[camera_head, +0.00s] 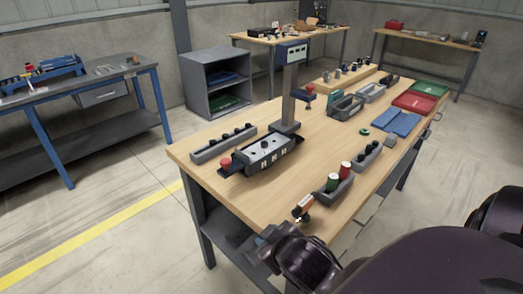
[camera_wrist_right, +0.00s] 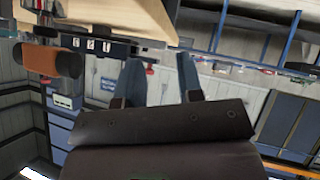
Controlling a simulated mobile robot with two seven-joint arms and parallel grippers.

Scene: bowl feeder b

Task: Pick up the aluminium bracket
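I cannot make out the aluminium bracket with certainty. A small grey piece (camera_head: 390,141) lies on the wooden table (camera_head: 228,205) in the head view, too small to identify. The wrist picture appears upside down.
A grey fixture (camera_head: 265,152) stands by a post with a display (camera_head: 292,52). An orange-and-black item (camera_head: 303,206) is at the near edge.

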